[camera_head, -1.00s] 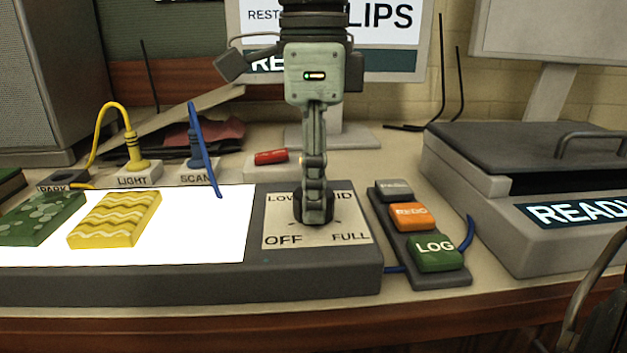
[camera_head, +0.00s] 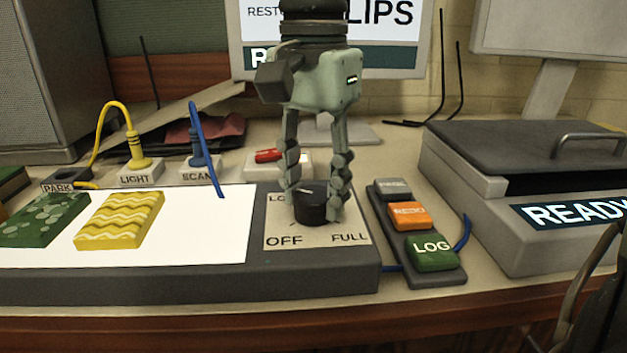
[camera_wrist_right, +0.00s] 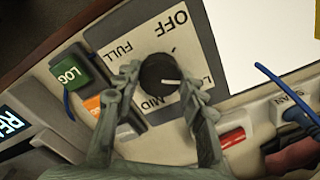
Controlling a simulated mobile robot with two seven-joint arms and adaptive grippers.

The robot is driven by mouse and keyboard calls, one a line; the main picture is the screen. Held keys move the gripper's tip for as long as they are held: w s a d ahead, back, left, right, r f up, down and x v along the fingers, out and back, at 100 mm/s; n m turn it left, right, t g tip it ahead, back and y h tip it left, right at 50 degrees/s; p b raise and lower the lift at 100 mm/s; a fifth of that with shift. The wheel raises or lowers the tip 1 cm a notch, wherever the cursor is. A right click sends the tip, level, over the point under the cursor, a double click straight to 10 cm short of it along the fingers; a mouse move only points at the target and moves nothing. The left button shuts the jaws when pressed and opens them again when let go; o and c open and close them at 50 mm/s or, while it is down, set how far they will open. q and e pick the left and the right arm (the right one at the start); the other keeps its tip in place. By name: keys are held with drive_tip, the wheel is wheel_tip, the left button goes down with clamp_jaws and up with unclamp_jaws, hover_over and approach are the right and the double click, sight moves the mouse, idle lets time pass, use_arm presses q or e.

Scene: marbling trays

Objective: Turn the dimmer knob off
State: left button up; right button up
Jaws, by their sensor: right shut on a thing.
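The dimmer knob (camera_head: 310,206) is a black round knob on a cream plate (camera_head: 275,229) marked OFF, LOW, MID and FULL, at the right end of the light panel (camera_head: 200,284). My right gripper (camera_head: 317,207) points down from above, with one finger on each side of the knob, shut on it. In the right wrist view the knob (camera_wrist_right: 156,72) sits between the fingers (camera_wrist_right: 158,85). Its white pointer line points towards the LOW label, which a finger partly hides. My left gripper is not in view.
A button strip (camera_head: 428,273) with grey, orange and green LOG buttons stands close to the panel's right. A large grey lidded box (camera_head: 480,220) is farther right. Yellow (camera_head: 120,220) and green (camera_head: 45,220) patterned blocks lie on the white lit surface. Plugs with yellow and blue cables stand behind.

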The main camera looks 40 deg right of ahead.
drive_tip(key=shift+n, duration=0.9)
drive_tip(key=n+p, duration=0.1)
drive_tip(key=n, duration=0.4)
drive_tip(key=shift+n, duration=0.3)
drive_tip(key=n+p, duration=0.1)
drive_tip(key=n, duration=0.2)
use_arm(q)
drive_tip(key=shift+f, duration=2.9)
use_arm(e)
drive_tip(key=shift+n, duration=1.1)
drive_tip(key=o, duration=1.2)
drive_tip(key=shift+c, duration=0.2)
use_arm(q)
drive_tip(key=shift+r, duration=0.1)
